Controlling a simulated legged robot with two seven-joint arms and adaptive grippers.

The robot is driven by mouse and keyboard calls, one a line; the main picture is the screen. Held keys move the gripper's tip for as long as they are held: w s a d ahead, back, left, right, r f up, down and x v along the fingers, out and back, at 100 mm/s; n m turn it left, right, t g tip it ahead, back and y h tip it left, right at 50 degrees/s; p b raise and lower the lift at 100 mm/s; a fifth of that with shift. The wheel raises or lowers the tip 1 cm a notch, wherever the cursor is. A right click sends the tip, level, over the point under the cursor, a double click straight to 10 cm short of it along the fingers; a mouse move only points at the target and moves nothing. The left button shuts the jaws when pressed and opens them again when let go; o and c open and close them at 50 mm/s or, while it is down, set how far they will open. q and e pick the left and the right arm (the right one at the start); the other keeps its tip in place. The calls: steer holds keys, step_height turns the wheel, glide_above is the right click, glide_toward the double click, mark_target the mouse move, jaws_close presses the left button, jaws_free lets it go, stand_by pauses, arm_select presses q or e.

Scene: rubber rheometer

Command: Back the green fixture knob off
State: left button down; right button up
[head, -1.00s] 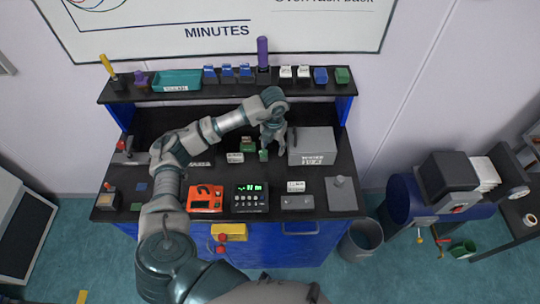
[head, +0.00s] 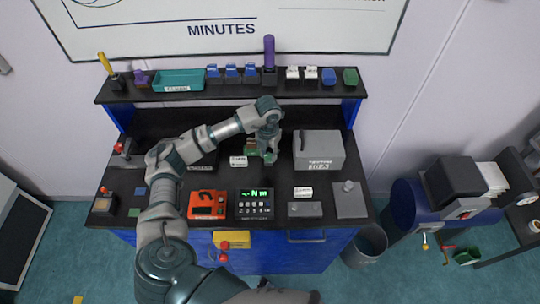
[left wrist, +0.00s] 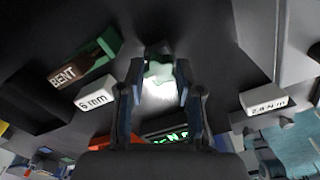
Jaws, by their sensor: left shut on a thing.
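The green fixture knob (head: 268,157) stands on the black bench top, left of the grey box. It is partly hidden by my left gripper (head: 266,151), which reaches down over it from above. In the left wrist view the knob (left wrist: 159,70) shows pale green and brightly lit between the two fingers. My left gripper (left wrist: 155,88) is shut on it there. My right gripper is in neither view.
A green and brown block marked BENT (left wrist: 80,62) and a white 6 mm label (left wrist: 96,93) lie close beside the gripper. The grey box (head: 319,150) stands to the right. An orange device (head: 207,205) and a black display unit (head: 254,204) stand in front.

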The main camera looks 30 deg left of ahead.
arm_select(q)
steer(key=shift+s+a+f, duration=0.1)
steer(key=shift+a+f, duration=0.2)
steer(key=shift+a, duration=0.1)
steer(key=shift+d+n, duration=0.1)
steer(key=shift+n, duration=0.3)
steer(key=shift+d+r+n+p, duration=0.15)
steer(key=shift+d+n+p, duration=0.2)
steer(key=shift+n, duration=0.35)
steer(key=shift+d+n+p, duration=0.2)
steer(key=shift+n+p, duration=0.1)
steer(key=shift+n, duration=0.7)
steer(key=shift+a, duration=0.4)
steer(key=shift+n, duration=0.3)
steer(key=n+p, duration=0.1)
steer(key=n, duration=0.1)
steer(key=shift+d+n, duration=0.15)
steer(key=shift+n, duration=0.95)
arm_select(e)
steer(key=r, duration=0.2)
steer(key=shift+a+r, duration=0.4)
